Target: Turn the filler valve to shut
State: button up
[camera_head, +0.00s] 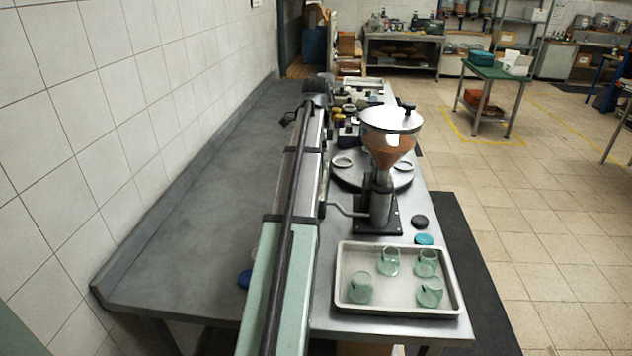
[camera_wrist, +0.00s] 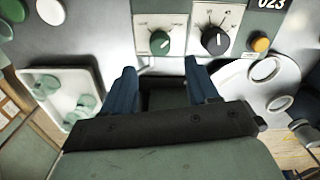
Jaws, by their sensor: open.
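In the wrist view, two cream panels stand ahead of my gripper (camera_wrist: 160,72). One carries a round green knob (camera_wrist: 160,43), the other a larger black knob (camera_wrist: 215,40) with a white pointer mark and a dial scale. The labels are too small to read, so I cannot tell which knob is the filler valve. My gripper is open and empty, its blue fingers apart and short of both knobs. In the head view, the filler (camera_head: 380,203) has a clear hopper (camera_head: 388,150) with brown contents. My arm hides the panels there.
A tray (camera_head: 398,310) with several green glass jars stands at the bench's near end; it also shows in the wrist view (camera_wrist: 52,108). A turntable (camera_head: 345,177) sits by the filler. An orange button (camera_wrist: 261,45) is right of the black knob. The bench's left side is mostly clear.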

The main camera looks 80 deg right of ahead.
notch_tip(320, 180, down, 8)
jog(key=shift+f, duration=0.1)
dwell(0.4)
jog(key=shift+c, duration=0.2)
jog(key=c, duration=1)
